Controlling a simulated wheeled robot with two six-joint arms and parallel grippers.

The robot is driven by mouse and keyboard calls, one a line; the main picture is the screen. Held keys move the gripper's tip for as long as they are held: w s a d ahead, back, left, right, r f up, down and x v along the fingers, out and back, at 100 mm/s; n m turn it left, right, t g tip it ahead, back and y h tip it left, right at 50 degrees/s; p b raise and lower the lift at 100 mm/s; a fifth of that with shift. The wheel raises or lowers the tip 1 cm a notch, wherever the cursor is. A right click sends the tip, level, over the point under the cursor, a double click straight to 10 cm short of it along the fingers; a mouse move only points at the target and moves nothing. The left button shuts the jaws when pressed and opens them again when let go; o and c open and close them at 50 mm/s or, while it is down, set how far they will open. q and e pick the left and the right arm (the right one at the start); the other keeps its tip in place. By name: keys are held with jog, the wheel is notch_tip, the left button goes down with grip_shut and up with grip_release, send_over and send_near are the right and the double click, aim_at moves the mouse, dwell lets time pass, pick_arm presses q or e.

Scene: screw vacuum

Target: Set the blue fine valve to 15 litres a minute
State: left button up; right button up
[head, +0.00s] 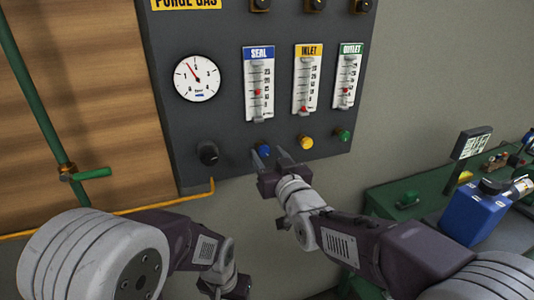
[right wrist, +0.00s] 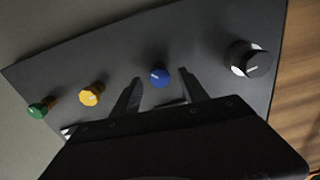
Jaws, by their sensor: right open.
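The blue valve knob (head: 264,150) sits at the bottom of the dark panel, below the SEAL flow meter (head: 258,85). In the right wrist view, the blue knob (right wrist: 160,77) shows between the fingertips (right wrist: 161,82), with a gap on each side. Only part of my left arm shows, at the lower left; its fingers are out of sight.
A yellow knob (head: 306,142) and a green knob (head: 342,134) sit to the right of the blue one, and a black knob (head: 208,153) to its left. A pressure gauge (head: 196,79) is above the black knob. A green bench (head: 385,200) stands at right.

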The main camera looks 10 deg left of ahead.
jog(key=shift+w+a, duration=0.2)
jog(key=shift+w, duration=0.1)
jog(key=shift+c, duration=0.3)
grip_shut()
jog(key=shift+f+n+b, duration=0.15)
jog(key=shift+n+b, duration=0.45)
jog(key=shift+n, duration=0.5)
jog(key=shift+o, duration=0.3)
grip_release()
